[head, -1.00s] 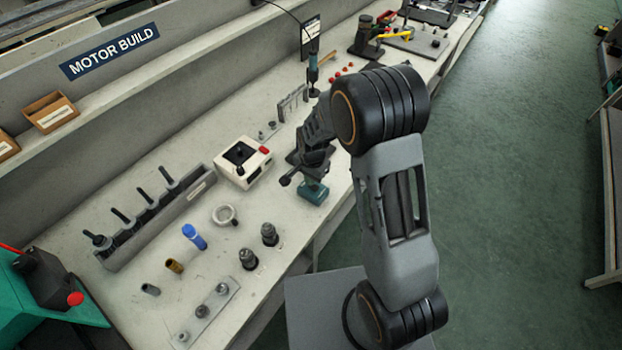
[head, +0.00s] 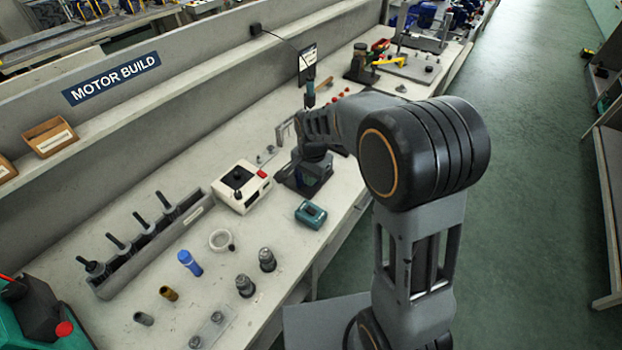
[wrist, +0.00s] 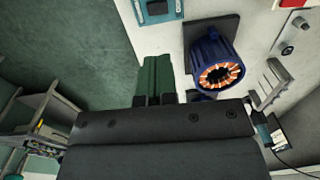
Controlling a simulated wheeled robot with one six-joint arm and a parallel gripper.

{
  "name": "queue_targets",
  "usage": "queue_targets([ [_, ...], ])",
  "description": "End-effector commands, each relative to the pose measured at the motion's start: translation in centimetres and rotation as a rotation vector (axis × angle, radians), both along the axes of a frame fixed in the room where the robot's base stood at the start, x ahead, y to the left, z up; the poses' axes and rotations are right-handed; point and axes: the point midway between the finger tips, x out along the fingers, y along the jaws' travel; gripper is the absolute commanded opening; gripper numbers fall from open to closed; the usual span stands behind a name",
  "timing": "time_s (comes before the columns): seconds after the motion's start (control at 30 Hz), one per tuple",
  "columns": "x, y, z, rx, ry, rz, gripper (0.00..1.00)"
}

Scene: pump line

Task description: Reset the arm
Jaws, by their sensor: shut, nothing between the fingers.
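My gripper (wrist: 154,75) shows in the wrist view, its two fingers side by side, shut and empty. A blue motor housing (wrist: 205,50) with copper windings stands on a dark plate to the right of the fingers, apart from them in the picture. A teal block (wrist: 158,12) lies beyond at the top. In the head view my arm reaches over the bench from the right. My wrist is above the dark plate (head: 300,180), and the fingers cannot be made out there. The teal block (head: 311,214) lies in front of that plate.
A white box with a red button (head: 241,187) stands left of the plate. A grey rack with several black-handled tools (head: 150,240) is farther left. A blue cylinder (head: 190,263) and several metal parts stand at the front. The green floor (head: 530,150) at right is clear.

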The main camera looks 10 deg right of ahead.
Motion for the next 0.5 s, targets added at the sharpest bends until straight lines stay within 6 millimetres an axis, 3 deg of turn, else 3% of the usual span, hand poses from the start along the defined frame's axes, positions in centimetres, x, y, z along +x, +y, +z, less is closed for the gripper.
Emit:
queue_targets([
  [0.37,0.01,-0.01,-0.03,0.000,0.000,0.006,0.00],
  [0.5,-0.03,-0.01,-0.05,-0.002,-0.001,0.094,0.00],
])
